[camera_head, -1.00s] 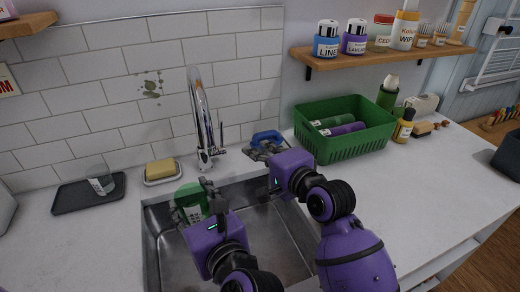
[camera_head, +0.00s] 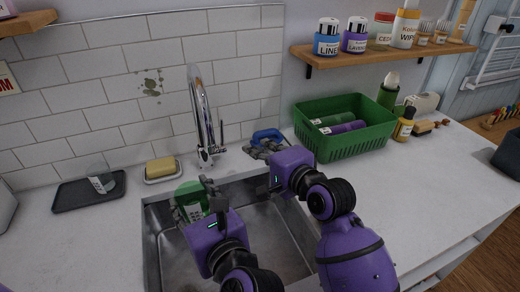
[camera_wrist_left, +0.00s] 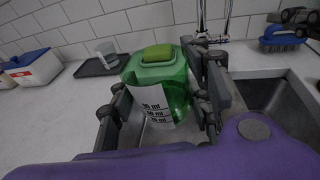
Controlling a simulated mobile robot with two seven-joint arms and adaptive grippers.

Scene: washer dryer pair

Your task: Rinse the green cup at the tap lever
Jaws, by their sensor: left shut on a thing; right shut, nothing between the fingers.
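The see-through green cup (camera_head: 188,201), with a white measuring label, is over the left part of the sink. My left gripper (camera_head: 207,190) is shut on it. In the left wrist view the cup (camera_wrist_left: 176,72) sits between the two fingers (camera_wrist_left: 165,105), its label facing the camera. The chrome tap (camera_head: 204,120) stands behind the sink, with its thin lever (camera_head: 222,131) upright on its right side. My right gripper (camera_head: 262,155) is shut and empty, right of the tap and in front of a blue-handled brush (camera_head: 267,135). No water stream is visible.
Yellow soap (camera_head: 160,166) sits on a dish left of the tap. A dark tray (camera_head: 72,193) with a clear labelled glass lies further left. A green basket (camera_head: 345,148) with bottles stands right of the sink (camera_head: 275,240). The right counter front is clear.

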